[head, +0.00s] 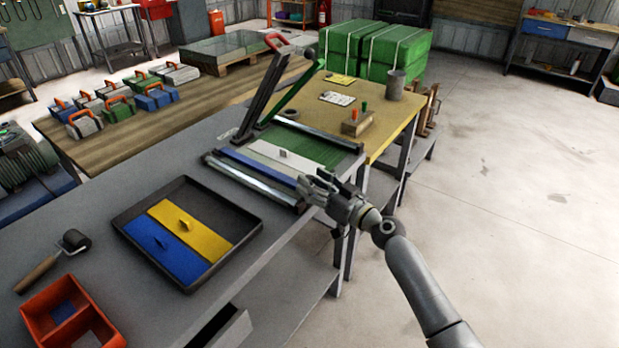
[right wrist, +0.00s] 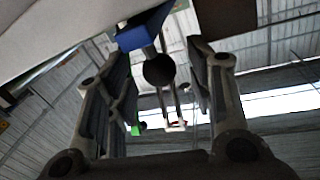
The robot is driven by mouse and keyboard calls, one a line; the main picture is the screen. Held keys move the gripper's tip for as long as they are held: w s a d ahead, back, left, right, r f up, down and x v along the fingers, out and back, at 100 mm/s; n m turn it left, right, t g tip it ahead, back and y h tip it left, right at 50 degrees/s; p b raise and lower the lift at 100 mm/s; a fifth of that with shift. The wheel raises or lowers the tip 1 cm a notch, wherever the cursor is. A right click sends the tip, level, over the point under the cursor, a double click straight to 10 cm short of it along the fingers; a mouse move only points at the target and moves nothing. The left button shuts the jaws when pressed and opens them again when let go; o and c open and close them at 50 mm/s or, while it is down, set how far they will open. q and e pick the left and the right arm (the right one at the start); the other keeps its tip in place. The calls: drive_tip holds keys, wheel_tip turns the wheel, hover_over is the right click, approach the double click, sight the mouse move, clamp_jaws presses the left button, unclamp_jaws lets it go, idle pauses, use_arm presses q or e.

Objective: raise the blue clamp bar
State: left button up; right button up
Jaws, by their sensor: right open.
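The blue clamp bar (head: 258,167) lies low across the cutting board (head: 318,146), between metal rails. In the right wrist view its blue end (right wrist: 143,32) shows at the top, with a dark round knob (right wrist: 159,71) below it. My right gripper (head: 318,188) is at the bar's right end, by the table's right edge. In the right wrist view the gripper (right wrist: 158,62) is open, with one finger on each side of the knob. I cannot tell whether either finger touches it. My left gripper is out of view.
A dark arm with a red handle (head: 276,41) and a green arm (head: 290,95) rise behind the bar. A black tray (head: 130,238) with blue and yellow plates lies in front. A wooden block (head: 356,125) stands on the yellow table behind. The floor at right is clear.

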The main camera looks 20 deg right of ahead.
drive_tip(key=shift+x, duration=1)
clamp_jaws()
